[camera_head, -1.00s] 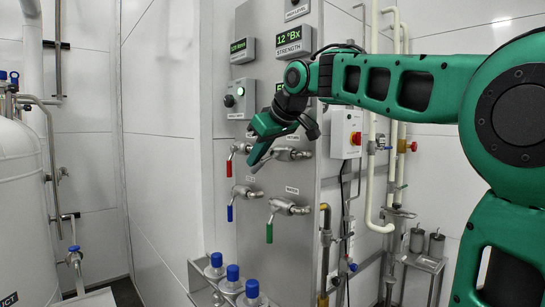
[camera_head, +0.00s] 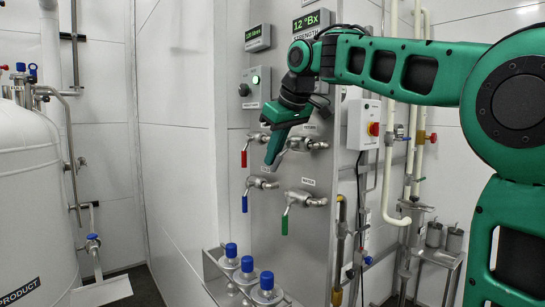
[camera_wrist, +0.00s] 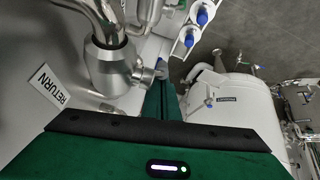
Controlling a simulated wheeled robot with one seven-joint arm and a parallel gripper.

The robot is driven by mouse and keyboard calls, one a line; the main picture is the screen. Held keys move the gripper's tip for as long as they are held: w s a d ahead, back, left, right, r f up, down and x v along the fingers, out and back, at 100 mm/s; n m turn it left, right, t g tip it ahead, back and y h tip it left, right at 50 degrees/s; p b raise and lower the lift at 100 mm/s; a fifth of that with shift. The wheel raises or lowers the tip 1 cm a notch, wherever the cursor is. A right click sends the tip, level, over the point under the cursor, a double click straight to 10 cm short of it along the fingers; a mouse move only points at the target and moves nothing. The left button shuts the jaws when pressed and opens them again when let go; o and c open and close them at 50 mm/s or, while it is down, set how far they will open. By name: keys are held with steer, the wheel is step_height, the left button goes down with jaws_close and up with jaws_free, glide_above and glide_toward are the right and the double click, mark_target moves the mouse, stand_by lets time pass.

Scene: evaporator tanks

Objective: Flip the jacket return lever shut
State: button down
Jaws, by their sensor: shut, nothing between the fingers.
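The return valve (camera_head: 317,144) is a steel ball valve on the upright steel panel, in the upper right of the group of valves. In the wrist view its steel body (camera_wrist: 108,66) shows beside the RETURN label (camera_wrist: 48,87). Its lever is mostly hidden behind my gripper, so I cannot tell its angle. My gripper (camera_head: 272,157) is shut and empty, pointing down just left of this valve, in front of the panel. In the wrist view the green fingers (camera_wrist: 158,103) lie close beside the valve; I cannot tell whether they touch it.
A red lever (camera_head: 244,158) hangs to the left, with a blue lever (camera_head: 245,203) and a green lever (camera_head: 285,225) below. Blue-capped fittings (camera_head: 247,265) stand under the panel. A control box (camera_head: 363,124) is on the right, and a white tank (camera_head: 35,200) stands far left.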

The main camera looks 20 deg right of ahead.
steer(key=shift+s+f+g, duration=0.1)
steer(key=shift+g, duration=0.2)
stand_by(1.6)
step_height(320, 180, up, 11)
steer(key=a, duration=0.1)
steer(key=shift+a+r, duration=0.2)
steer(key=shift+a, duration=0.1)
stand_by(1.0)
stand_by(0.4)
